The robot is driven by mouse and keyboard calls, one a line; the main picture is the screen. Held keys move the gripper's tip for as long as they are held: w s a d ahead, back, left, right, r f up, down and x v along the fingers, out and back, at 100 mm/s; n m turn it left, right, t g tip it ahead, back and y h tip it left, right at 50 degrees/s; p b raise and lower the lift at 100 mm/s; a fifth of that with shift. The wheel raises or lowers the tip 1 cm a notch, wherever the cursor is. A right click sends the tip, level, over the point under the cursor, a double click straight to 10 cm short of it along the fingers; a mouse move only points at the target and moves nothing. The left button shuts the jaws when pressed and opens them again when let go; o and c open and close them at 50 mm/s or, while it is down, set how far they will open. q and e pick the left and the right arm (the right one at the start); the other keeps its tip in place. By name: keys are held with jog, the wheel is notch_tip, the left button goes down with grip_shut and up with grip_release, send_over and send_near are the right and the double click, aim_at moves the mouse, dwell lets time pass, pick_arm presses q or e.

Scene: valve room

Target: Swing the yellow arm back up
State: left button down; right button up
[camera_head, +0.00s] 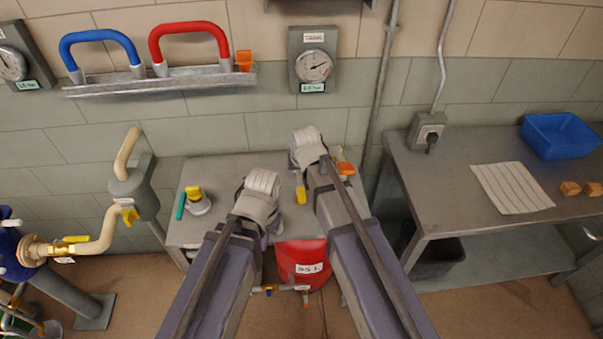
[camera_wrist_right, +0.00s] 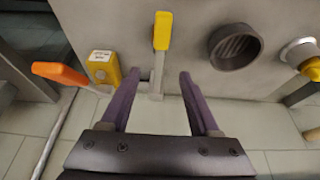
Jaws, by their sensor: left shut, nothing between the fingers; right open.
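The yellow arm is a lever with a yellow grip (camera_head: 300,190) on the small grey bench, just left of my right arm in the head view. In the right wrist view its yellow grip (camera_wrist_right: 162,31) is at the top and its thin grey stem runs down between my right fingers. My right gripper (camera_wrist_right: 159,76) is open, one finger on each side of the stem in the picture; contact cannot be seen. In the head view my right gripper (camera_head: 307,145) is seen from behind. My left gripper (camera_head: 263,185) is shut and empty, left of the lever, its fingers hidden.
An orange handle (camera_wrist_right: 60,75) and a labelled yellow block (camera_wrist_right: 103,69) sit beside the lever. A dark round fitting (camera_wrist_right: 236,46) lies on its other side. A yellow-handled valve (camera_head: 196,200) is at the bench's left. A red tank (camera_head: 303,265) stands below.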

jog(key=shift+r, duration=0.1)
jog(key=p+v, duration=0.7)
jog(key=shift+s+r, duration=0.2)
jog(key=shift+r, duration=0.1)
